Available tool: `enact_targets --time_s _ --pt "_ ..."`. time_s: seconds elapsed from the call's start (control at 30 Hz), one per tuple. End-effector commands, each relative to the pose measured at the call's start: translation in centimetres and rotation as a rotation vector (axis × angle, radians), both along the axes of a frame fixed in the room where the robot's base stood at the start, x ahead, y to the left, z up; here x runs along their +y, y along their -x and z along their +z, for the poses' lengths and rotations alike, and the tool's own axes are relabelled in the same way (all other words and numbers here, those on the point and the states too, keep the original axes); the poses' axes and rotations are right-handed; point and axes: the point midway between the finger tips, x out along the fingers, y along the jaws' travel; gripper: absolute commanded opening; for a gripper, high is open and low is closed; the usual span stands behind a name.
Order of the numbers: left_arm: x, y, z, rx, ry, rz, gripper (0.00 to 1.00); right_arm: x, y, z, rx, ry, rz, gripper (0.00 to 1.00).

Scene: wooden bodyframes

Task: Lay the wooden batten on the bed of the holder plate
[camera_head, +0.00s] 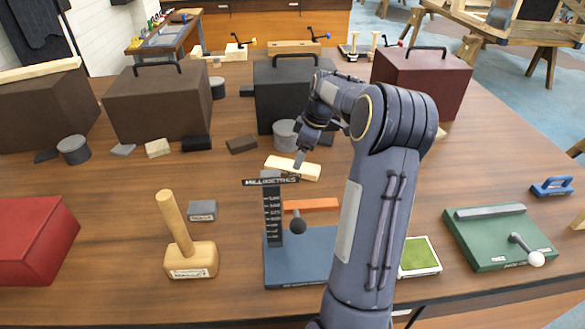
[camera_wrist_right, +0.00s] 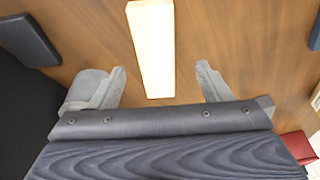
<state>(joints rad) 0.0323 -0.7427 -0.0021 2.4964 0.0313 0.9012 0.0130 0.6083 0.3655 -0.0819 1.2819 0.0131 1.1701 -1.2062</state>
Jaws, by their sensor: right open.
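The pale wooden batten (camera_head: 292,168) lies flat on the brown table, past the blue gauge stand. It also shows in the right wrist view (camera_wrist_right: 152,45). My right gripper (camera_head: 300,157) is over the batten. In the right wrist view its open fingers (camera_wrist_right: 160,78) stand on either side of the batten's near end, with a gap on both sides. A green plate (camera_head: 480,247) with a grey bar and a white-knobbed lever lies at the right; it looks like the holder plate, though I cannot read its label. My left gripper is not in view.
The blue gauge stand (camera_head: 300,262) with an upright scale and orange arm stands in front of the batten. A mallet (camera_head: 190,258), grey block (camera_head: 202,210) and red box (camera_head: 35,240) are at left. Dark cases (camera_head: 158,103) line the back. A green-topped pad (camera_head: 419,256) lies beside my arm.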

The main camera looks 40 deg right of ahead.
Motion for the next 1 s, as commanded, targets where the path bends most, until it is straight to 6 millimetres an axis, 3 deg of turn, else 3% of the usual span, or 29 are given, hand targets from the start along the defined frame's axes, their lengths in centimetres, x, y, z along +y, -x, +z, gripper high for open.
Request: enact_targets --time_s 0.27,0.4,0.67,1.0 --pt "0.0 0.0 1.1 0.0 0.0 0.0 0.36 0.7 -2.4 -3.0 0.002 -0.002 0.0 0.71" --pt "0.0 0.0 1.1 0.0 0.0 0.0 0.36 0.8 -2.7 -4.6 0.002 -0.002 -0.002 0.71" --pt "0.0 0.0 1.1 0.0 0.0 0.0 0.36 0.8 -2.8 -5.0 0.0 0.0 -0.003 0.71" --pt "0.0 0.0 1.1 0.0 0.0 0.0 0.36 0.8 -2.8 -5.0 0.0 0.0 -0.003 0.29"
